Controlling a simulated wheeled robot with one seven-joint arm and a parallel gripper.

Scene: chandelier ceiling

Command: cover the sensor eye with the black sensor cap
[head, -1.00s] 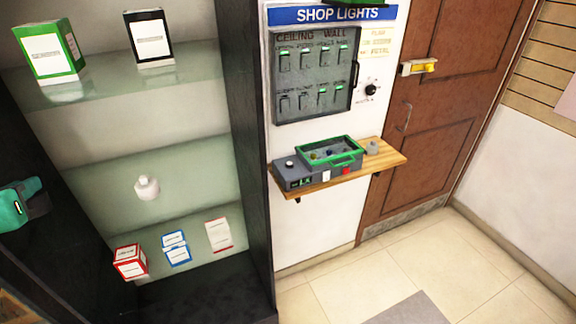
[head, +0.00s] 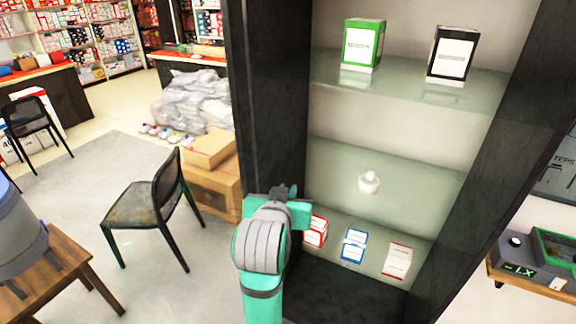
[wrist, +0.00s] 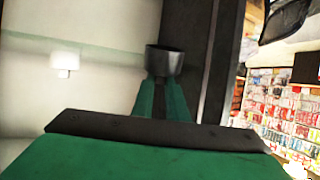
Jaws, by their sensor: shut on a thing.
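My gripper (wrist: 163,85) is shut on the black sensor cap (wrist: 164,60), a short dark cylinder between the green fingertips in the wrist view. In the head view my gripper (head: 284,192) is in front of the shelf unit's left side; the cap cannot be clearly made out there. A grey meter box with an LX display (head: 520,269) stands at the far right, well apart from my gripper. A small round pale dome with a dark ring, apparently the sensor eye (head: 515,241), is on its top and looks uncovered.
The dark shelf unit (head: 268,90) holds several boxes and a white bulb-like item (head: 369,182). The wooden wall shelf (head: 540,289) carries the meter. A chair (head: 155,205), cartons (head: 212,180) and a wooden table (head: 60,270) stand left, with open floor between.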

